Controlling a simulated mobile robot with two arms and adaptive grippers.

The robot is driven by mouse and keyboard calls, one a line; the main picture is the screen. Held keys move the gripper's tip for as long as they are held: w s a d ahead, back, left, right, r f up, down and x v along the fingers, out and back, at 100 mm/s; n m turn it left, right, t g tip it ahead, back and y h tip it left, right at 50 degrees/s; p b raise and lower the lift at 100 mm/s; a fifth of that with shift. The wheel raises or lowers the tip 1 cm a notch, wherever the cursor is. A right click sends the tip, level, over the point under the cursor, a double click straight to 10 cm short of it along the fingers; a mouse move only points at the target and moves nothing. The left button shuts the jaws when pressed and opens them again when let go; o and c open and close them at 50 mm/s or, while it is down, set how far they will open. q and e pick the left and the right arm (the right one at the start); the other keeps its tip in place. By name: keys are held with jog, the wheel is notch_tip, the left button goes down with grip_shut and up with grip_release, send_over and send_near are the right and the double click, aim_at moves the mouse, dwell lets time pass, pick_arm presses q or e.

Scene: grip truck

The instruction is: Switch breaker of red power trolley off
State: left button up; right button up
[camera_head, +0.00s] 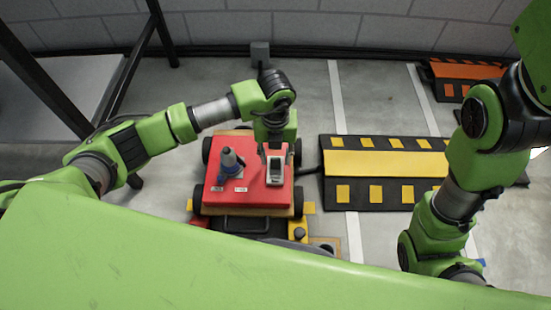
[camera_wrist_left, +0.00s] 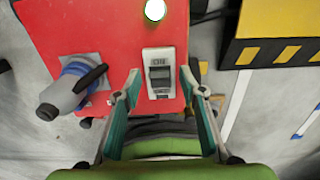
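The red power trolley (camera_head: 246,188) stands on the floor in front of me, its red top facing up. The breaker (camera_head: 275,170) is a small light grey box with a dark face on that top. In the left wrist view the breaker (camera_wrist_left: 159,72) shows the word ON at its upper part. My left gripper (camera_head: 276,150) is over the breaker, pointing down. In the left wrist view its two fingers (camera_wrist_left: 160,85) are spread, one on each side of the breaker, with gaps between. Whether they touch the switch I cannot tell. My right gripper is out of view.
A blue-grey plug (camera_head: 231,162) stands on the trolley top left of the breaker. A lit lamp (camera_wrist_left: 155,10) glows beyond the breaker. A black and yellow cable ramp (camera_head: 385,165) lies right of the trolley. A dark metal frame (camera_head: 45,75) stands at the left.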

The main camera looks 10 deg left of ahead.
pick_arm(q)
jog(key=shift+f, duration=0.1)
grip_shut()
